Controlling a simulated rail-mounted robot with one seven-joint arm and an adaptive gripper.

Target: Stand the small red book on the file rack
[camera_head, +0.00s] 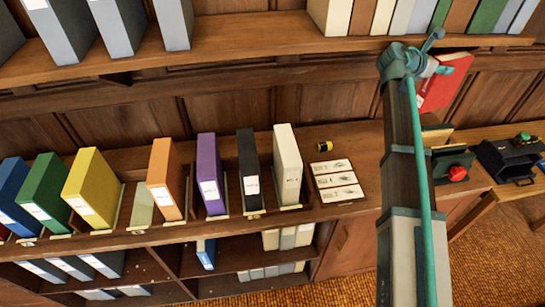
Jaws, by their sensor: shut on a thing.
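The red book (442,88) is at the upper right, tilted, with a pale label on its cover. My gripper (438,69) is shut on the book's upper left part and holds it in the air in front of the wood panelling. The fingertips are small and partly hidden. A row of upright files stands on the wooden counter to the left: blue, green, yellow (92,188), orange (166,178), purple, black and white (288,165). I cannot tell for certain which thing is the file rack.
Labelled cards (337,180) and a small yellow-black item (325,146) lie right of the white file. An upper shelf (240,42) with binders overhangs the row. A dark green thing with a red knob (457,173) and a black tray (508,160) are at the right.

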